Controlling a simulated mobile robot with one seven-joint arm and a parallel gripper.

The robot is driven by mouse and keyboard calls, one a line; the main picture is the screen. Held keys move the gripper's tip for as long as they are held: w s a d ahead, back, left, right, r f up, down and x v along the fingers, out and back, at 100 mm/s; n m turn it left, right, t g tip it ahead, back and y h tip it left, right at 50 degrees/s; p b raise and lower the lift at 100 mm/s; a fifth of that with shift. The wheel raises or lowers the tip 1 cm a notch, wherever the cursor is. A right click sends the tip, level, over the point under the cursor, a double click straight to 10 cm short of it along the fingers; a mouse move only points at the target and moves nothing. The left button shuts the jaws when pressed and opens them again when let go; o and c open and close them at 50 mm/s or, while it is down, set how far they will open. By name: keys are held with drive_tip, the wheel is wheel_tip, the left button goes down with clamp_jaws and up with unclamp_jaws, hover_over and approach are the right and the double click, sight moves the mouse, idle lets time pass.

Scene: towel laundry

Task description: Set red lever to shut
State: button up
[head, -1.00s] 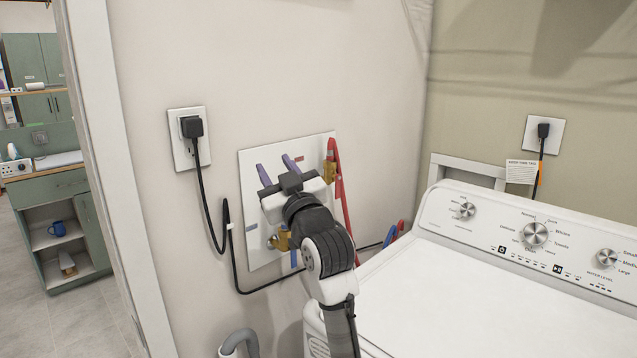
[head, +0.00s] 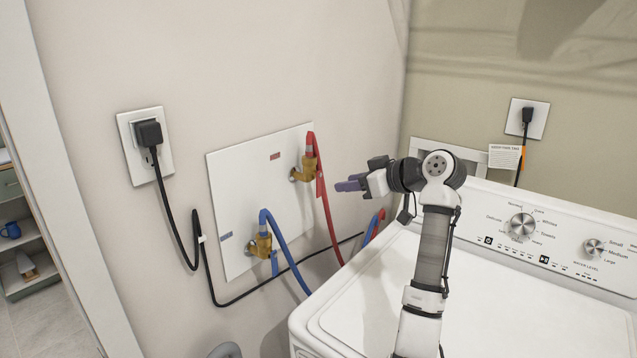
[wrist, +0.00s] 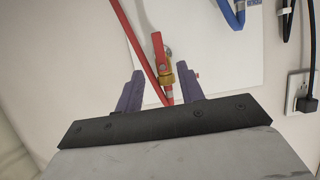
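The red lever (head: 320,184) is on the upper right brass valve (head: 305,171) of a white wall panel (head: 235,190). It hangs downward from the valve beside the red hose (head: 328,220). In the wrist view, which looks upside down, the red lever (wrist: 159,46) points up the picture from the brass valve. My gripper (head: 350,184) is to the right of the lever, with its purple fingers towards the panel. In the wrist view my gripper (wrist: 159,68) is open and empty, its fingers spread on either side of the valve in the picture. I see no contact with the lever.
A blue hose (head: 283,243) and lower brass valve (head: 261,246) are at the panel's lower left. A black cord (head: 200,262) runs below the panel from a wall outlet (head: 125,150). The white washing machine (head: 500,300) stands under my arm at the right.

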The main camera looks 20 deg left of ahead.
sight(320, 187)
drive_tip(key=p+x, duration=0.3)
drive_tip(key=x, duration=0.7)
drive_tip(key=shift+w+a+f, duration=0.2)
drive_tip(key=shift+a+f, duration=0.1)
clamp_jaws()
